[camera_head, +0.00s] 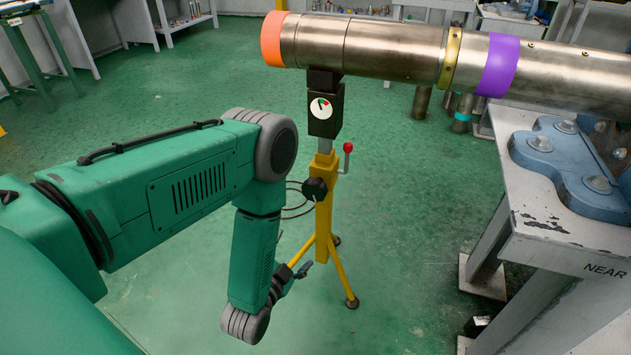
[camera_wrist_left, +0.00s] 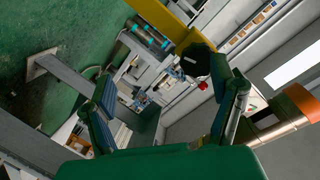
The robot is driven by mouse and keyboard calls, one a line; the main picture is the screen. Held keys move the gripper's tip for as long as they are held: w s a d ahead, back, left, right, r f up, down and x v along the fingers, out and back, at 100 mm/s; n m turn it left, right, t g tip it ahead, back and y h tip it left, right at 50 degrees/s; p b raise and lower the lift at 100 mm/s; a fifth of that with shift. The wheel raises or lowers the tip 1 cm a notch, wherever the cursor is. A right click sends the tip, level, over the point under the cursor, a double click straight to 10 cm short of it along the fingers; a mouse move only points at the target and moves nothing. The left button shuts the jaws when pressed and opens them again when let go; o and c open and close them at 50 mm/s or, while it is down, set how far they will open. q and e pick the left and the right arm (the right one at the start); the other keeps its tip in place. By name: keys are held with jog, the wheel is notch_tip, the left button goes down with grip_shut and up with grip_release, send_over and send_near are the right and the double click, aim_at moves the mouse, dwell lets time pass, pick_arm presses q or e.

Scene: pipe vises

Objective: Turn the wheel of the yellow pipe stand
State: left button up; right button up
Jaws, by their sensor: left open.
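The yellow pipe stand (camera_head: 324,226) stands on tripod legs below the pipe. Its black wheel (camera_head: 314,189) is on the side facing me. In the left wrist view the wheel (camera_wrist_left: 196,60) is beyond the fingers, nearer the right finger, with the yellow stand (camera_wrist_left: 160,17) behind it. My left gripper (camera_head: 304,270) is low, below the wheel and partly hidden by my wrist. In the left wrist view its fingers (camera_wrist_left: 165,70) are spread with nothing held between them. I cannot tell the exact gap to the wheel. My right gripper is not in view.
A metal pipe (camera_head: 390,45) with orange and purple bands rests above the stand. A red-knobbed lever (camera_head: 347,148) sticks out from the stand's right. A grey bench (camera_head: 545,225) with a blue vise (camera_head: 575,165) is at right. Green floor (camera_head: 420,200) is clear between stand and bench.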

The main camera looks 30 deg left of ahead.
aim_at(312, 194)
pick_arm(q)
jog(key=w+r+n+t+y, duration=0.1)
jog(key=w+r+n+t, duration=0.15)
jog(key=r+n, duration=0.55)
jog(key=w+a+b, duration=0.1)
jog(key=w, duration=0.3)
jog(key=w+a+f+n+b, duration=0.1)
jog(key=w+b, duration=0.1)
jog(key=w, duration=0.2)
jog(key=w+a+f+n+b, duration=0.1)
jog(key=w, duration=0.3)
jog(key=shift+a+g, duration=0.25)
jog(key=shift+a, duration=0.05)
jog(key=shift+w+a+r+b, duration=0.15)
jog(key=shift+w+b, duration=0.25)
jog(key=shift+w, duration=0.25)
